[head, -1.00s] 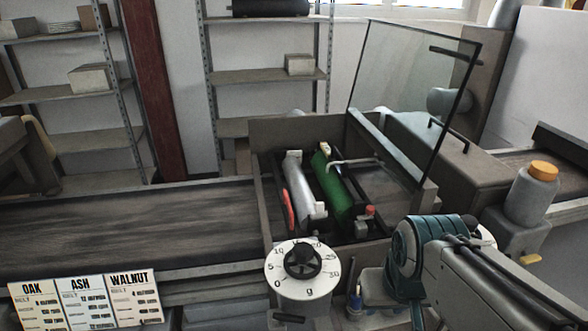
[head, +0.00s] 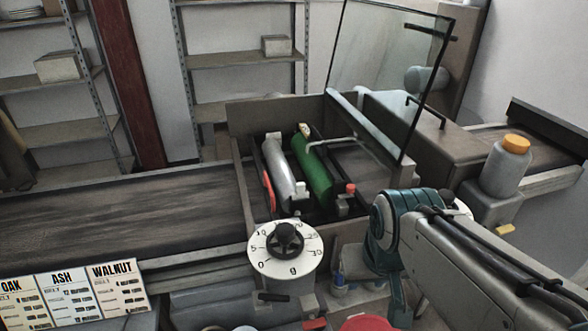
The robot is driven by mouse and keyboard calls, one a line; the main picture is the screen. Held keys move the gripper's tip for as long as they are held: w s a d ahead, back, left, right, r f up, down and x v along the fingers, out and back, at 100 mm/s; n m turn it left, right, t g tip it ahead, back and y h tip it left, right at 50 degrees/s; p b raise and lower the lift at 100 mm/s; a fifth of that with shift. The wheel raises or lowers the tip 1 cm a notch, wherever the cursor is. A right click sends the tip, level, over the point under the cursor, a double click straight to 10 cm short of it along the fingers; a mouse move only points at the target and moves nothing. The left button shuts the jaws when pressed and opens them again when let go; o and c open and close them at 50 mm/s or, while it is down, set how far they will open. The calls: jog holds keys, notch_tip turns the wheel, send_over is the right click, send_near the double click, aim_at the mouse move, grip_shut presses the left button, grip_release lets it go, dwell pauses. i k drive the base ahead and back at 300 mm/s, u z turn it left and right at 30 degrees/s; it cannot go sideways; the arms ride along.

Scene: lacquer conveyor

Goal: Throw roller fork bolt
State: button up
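A green roller (head: 312,172) and a silver roller (head: 280,168) lie side by side in the open machine bay on the conveyor line. A small red-topped piece (head: 350,188) stands at the near right end of the green roller. It may be the fork bolt, but it is too small to tell. A bent metal bar (head: 325,142) crosses above the green roller. My teal and grey arm fills the lower right, right of the dial and in front of the bay. My gripper is not visible in this view.
A white dial (head: 287,250) with a black knob stands before the bay. The glass guard (head: 385,75) is raised above it. Wood cards (head: 75,292) hang at lower left. A jar with an orange cap (head: 508,165) stands at right. A red round object (head: 367,323) shows at the bottom edge.

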aim_at(350, 189)
jog(key=z, duration=1.3)
jog(key=k, duration=0.5)
jog(key=u, duration=1.35)
jog(key=i, duration=0.5)
jog(key=z, duration=0.05)
